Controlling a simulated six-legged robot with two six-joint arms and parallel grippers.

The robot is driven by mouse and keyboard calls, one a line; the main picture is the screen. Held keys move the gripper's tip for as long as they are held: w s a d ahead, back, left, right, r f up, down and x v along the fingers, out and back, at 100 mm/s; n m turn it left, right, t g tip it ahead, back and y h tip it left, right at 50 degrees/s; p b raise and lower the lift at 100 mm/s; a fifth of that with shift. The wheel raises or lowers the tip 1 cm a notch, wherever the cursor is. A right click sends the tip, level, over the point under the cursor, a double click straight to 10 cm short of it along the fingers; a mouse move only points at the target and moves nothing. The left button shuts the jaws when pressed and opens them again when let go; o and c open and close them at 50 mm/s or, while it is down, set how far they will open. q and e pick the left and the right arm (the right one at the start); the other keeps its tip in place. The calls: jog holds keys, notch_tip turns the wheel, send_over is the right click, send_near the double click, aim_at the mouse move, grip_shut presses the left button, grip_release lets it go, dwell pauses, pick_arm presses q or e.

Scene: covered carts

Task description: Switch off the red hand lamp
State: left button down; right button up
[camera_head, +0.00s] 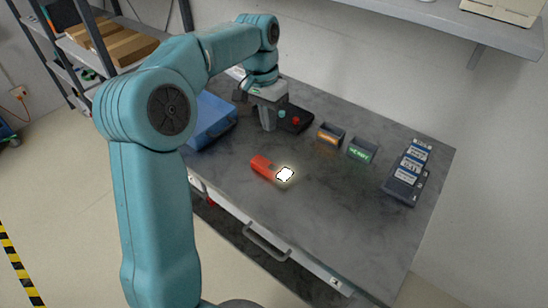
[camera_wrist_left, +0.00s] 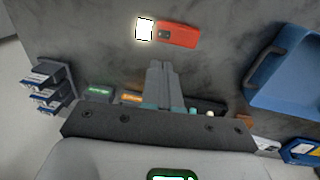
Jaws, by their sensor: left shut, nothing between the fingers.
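The red hand lamp (camera_head: 262,165) lies on the grey table, and its square head at the right end glows white. In the left wrist view the lamp (camera_wrist_left: 178,35) lies at the top, lit end to the left, with a small dark patch on its red body. My left gripper (camera_head: 268,126) is shut and empty, pointing down over the table behind the lamp and apart from it. In the left wrist view its closed fingers (camera_wrist_left: 160,70) point toward the lamp. My right gripper is not in view.
A blue case (camera_head: 208,120) lies at the table's left. A black tray with red and teal knobs (camera_head: 294,120) stands behind my gripper. Two small labelled bins (camera_head: 361,150) and a dark rack of labelled boxes (camera_head: 405,180) stand to the right. The table around the lamp is clear.

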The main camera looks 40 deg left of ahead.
aim_at(275, 167)
pick_arm(q)
jog(key=f, duration=0.8)
jog(key=d+f, duration=0.1)
jog(key=f, duration=0.3)
jog(key=shift+w+d+f, duration=0.1)
jog(key=shift+w+f, duration=0.2)
jog(key=shift+s+d+f, duration=0.15)
jog(key=shift+s+f, duration=0.05)
jog(key=shift+f, duration=0.15)
jog(key=shift+w, duration=0.1)
jog(key=shift+f, duration=0.1)
